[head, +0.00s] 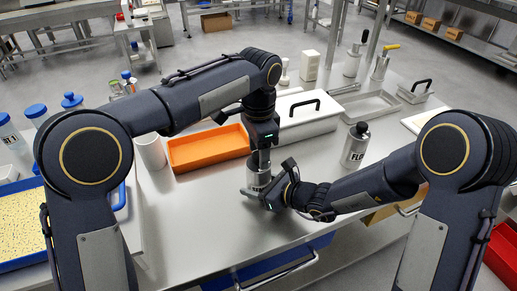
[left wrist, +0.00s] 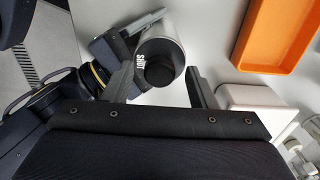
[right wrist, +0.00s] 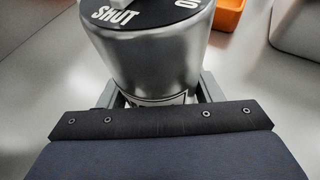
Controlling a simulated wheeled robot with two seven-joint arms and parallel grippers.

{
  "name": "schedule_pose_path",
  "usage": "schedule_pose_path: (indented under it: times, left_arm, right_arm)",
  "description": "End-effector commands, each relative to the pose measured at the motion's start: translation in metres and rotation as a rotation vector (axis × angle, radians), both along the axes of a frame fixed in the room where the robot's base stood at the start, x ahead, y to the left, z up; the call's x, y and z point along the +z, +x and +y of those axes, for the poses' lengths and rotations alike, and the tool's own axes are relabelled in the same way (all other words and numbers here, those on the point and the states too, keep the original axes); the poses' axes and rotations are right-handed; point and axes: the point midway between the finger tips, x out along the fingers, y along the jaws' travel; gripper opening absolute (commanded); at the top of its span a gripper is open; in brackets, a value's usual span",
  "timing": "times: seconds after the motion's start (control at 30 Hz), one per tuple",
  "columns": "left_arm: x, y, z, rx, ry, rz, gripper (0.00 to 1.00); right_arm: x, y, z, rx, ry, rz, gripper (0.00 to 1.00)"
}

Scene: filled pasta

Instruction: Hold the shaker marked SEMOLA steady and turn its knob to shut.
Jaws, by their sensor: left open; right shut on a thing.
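A silver shaker (head: 260,180) stands on the steel table; its label is mostly hidden, so I cannot read its name. The right wrist view shows its metal body (right wrist: 155,60) and black top marked SHUT, with an O at the cropped right edge. My right gripper (head: 268,196) is shut on the shaker's body, low down, from the right. My left gripper (head: 260,168) is above the shaker, pointing down. In the left wrist view its open fingers stand either side of the black knob (left wrist: 158,73), with a gap on the right. I cannot tell the knob's setting.
A bottle marked FLO (head: 355,147) stands to the right. An orange tray (head: 208,150) lies left of the shaker, and a white lidded container (head: 305,118) stands behind it.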

Motion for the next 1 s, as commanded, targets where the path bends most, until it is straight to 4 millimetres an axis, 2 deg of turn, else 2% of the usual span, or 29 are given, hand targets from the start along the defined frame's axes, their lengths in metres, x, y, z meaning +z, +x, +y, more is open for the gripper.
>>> schedule_pose_path:
  times: [0.17, 0.27, 0.6, 0.7, 0.83, 1.0]
  left_arm:
    - [0.005, 0.0, 0.0, 0.0, -0.001, 0.0, 0.52]
    - [0.018, 0.0, -0.001, 0.0, -0.002, -0.003, 0.52]
    - [0.089, 0.001, -0.001, -0.001, -0.002, -0.003, 0.52]
    - [0.104, 0.001, -0.001, 0.001, -0.001, -0.002, 0.52]
    - [0.115, 0.001, 0.0, 0.0, -0.001, -0.001, 0.52]
    - [0.12, 0.0, 0.0, 0.0, 0.001, 0.0, 0.52]
  right_arm:
    - [0.0, 0.0, 0.0, 0.0, 0.0, 0.0, 0.26]
    - [0.0, 0.0, 0.0, 0.0, 0.0, 0.0, 0.26]
    - [0.0, 0.0, 0.0, 0.0, 0.0, 0.0, 0.26]
    - [0.0, 0.0, 0.0, 0.0, 0.0, 0.0, 0.26]
    - [0.0, 0.0, 0.0, 0.0, 0.0, 0.0, 0.26]
    - [0.0, 0.0, 0.0, 0.0, 0.0, 0.0, 0.26]
